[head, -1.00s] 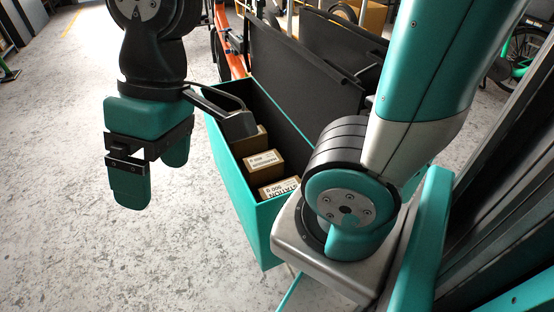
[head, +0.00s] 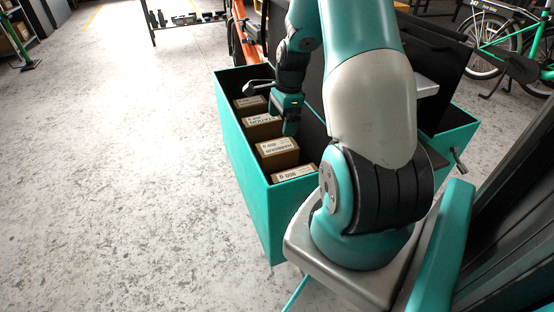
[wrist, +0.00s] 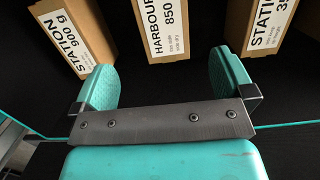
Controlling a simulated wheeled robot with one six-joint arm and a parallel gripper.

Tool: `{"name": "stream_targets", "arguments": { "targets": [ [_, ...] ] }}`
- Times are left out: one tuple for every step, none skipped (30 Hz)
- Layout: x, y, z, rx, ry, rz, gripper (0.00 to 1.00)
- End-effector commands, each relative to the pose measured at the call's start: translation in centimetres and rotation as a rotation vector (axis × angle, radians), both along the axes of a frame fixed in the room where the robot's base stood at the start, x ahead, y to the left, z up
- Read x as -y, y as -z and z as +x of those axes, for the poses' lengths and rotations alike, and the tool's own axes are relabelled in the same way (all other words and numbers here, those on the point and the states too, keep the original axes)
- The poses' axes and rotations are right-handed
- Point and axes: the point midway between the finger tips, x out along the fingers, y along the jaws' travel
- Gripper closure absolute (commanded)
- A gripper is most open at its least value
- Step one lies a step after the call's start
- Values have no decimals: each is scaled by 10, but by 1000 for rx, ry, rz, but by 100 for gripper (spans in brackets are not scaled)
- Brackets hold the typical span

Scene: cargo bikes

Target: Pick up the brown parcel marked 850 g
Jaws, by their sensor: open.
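The brown parcel marked 850 (wrist: 168,35) has a white label reading HARBOUR. It is at the top middle of the wrist view, ahead of the gap between my fingers. In the head view, the HARBOUR parcel (head: 277,152) stands third from the back in the teal cargo box (head: 243,172). My gripper (wrist: 165,73) is open and empty, with the parcel apart from both fingers. In the head view, my gripper (head: 285,118) is at the box, beside the row of parcels; the arm partly hides the box interior.
A STATION 900 g parcel (wrist: 72,35) is left of it in the wrist view, and another STATION parcel (wrist: 268,22) is right. A further parcel (head: 250,103) is at the back of the row. The dark lid (head: 432,50) stands open at right. Floor at left is clear.

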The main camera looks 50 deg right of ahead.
Motion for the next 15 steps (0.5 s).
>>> {"name": "stream_targets", "arguments": {
  "targets": [
    [-2,18,1,-2,-1,2,0],
    [-3,25,1,-2,-1,2,0],
    [-4,33,2,-2,-2,2,0],
    [-5,39,3,-1,-2,2,0],
    [-6,44,3,-2,-2,2,0],
    [-7,51,4,-1,-3,2,0],
    [-7,55,4,0,-3,1,0],
    [-8,58,5,0,-4,1,0],
    [-8,61,5,0,-4,0,0],
    [-9,63,5,0,-4,0,0],
    [-9,64,5,0,-4,0,0],
    [-9,66,6,1,-4,0,0],
    [-9,67,6,1,-4,0,0],
    [-9,68,6,1,-4,0,0],
    [-9,71,6,1,-4,0,0]
  ]
}}
